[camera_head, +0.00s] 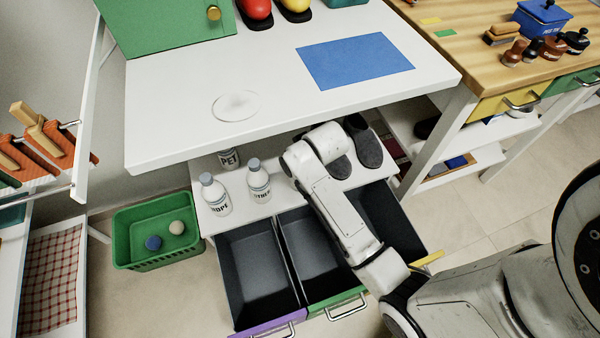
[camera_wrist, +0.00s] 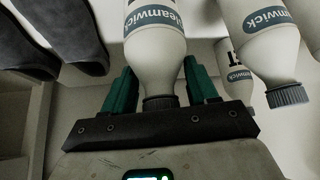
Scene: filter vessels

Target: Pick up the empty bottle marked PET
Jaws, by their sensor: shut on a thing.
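In the wrist view my gripper (camera_wrist: 160,77) has its green fingers on either side of the neck of a white bottle (camera_wrist: 155,50) with a dark cap. Part of its blue brand band shows, but its material mark does not. A second white bottle (camera_wrist: 262,40) stands to the right. Behind them a bottle ending in "ET" (camera_wrist: 237,82) is apart from the fingers. In the head view the bottle marked PET (camera_head: 229,159) stands in the table's shade. Bottles marked HDPE (camera_head: 215,196) and seemingly OTHER (camera_head: 259,183) stand in front. My arm hides the gripper and held bottle there.
Dark slippers (camera_head: 367,147) stand right of the bottles. Open black drawers (camera_head: 258,265) lie in front, and the white tabletop (camera_head: 185,105) overhangs the bottles. A green basket (camera_head: 128,232) with two balls is at the left.

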